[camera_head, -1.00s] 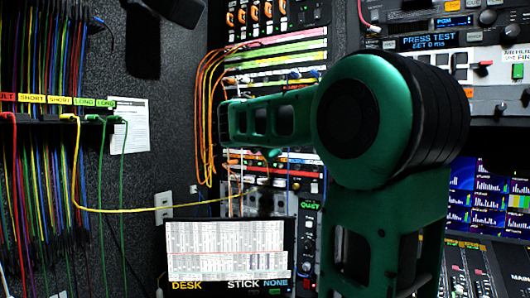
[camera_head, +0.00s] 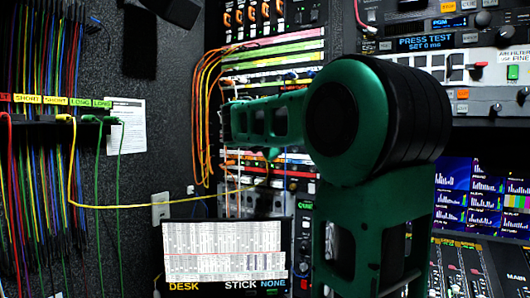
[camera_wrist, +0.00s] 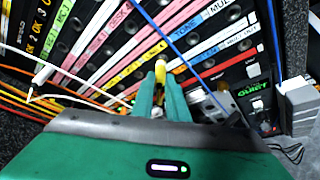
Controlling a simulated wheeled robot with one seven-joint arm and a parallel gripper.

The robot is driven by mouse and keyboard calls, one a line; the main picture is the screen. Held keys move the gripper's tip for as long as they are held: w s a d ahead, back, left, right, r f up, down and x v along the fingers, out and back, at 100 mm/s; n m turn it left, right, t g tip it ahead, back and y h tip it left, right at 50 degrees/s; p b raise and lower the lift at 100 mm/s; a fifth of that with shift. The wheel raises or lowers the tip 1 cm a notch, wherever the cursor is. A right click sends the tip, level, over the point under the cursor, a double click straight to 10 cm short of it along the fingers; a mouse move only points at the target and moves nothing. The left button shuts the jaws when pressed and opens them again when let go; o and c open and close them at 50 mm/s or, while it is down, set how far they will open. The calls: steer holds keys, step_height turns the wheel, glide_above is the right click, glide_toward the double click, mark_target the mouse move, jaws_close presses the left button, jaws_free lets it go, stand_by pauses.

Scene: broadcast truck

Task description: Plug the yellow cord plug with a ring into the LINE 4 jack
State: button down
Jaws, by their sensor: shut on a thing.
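In the wrist view my gripper (camera_wrist: 161,84) is shut on the yellow plug (camera_wrist: 160,72), which sits between the fingertips and points toward the patch panel (camera_wrist: 112,43). A yellow label strip (camera_wrist: 128,72) runs up to the plug; its lettering is too small to read surely, so I cannot pick out the LINE 4 jack. Whether the plug tip touches a jack is hidden. In the head view the yellow cord (camera_head: 120,205) hangs from the rack at left and runs right to the panel. My arm hides most of the gripper there.
A blue cord (camera_wrist: 180,36) crosses the panel close to my fingers. White and orange cords (camera_wrist: 60,92) lie to the left. In the head view a cord rack (camera_head: 45,122) stands at left, and a screen (camera_head: 225,250) is below the panel.

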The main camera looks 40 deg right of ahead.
steer(key=shift+d, duration=0.4)
steer(key=c, duration=1.7)
jaws_free()
steer(key=shift+o, duration=0.2)
steer(key=shift+w, duration=0.1)
steer(key=shift+a, duration=0.1)
steer(key=v, duration=1)
steer(key=shift+a, duration=0.3)
